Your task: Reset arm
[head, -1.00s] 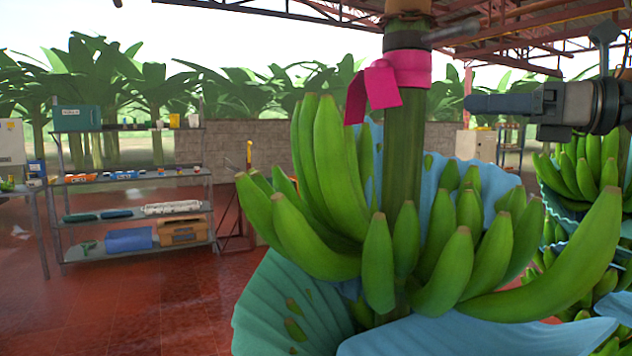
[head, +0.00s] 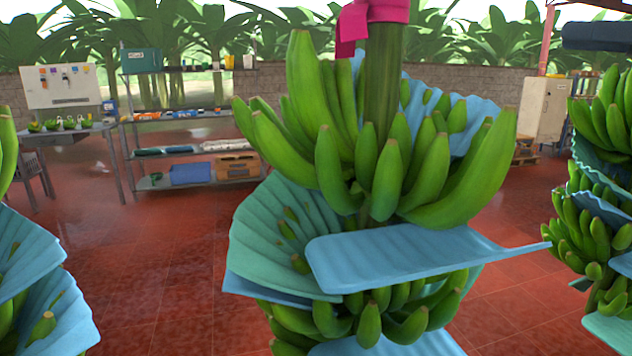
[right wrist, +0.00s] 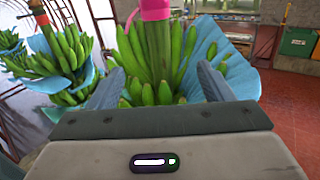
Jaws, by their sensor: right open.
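My right gripper (right wrist: 160,82) is open in the right wrist view, its two grey fingers spread apart with nothing held between them. A hanging green banana bunch (right wrist: 150,72) shows beyond and between the fingers. My left gripper is not in view.
More bunches hang at the right (head: 600,120) and left edge (head: 30,270) of the head view. A metal shelf (head: 150,185) with bins and a table (head: 60,132) stand behind. Open red tiled floor (head: 160,270) lies between.

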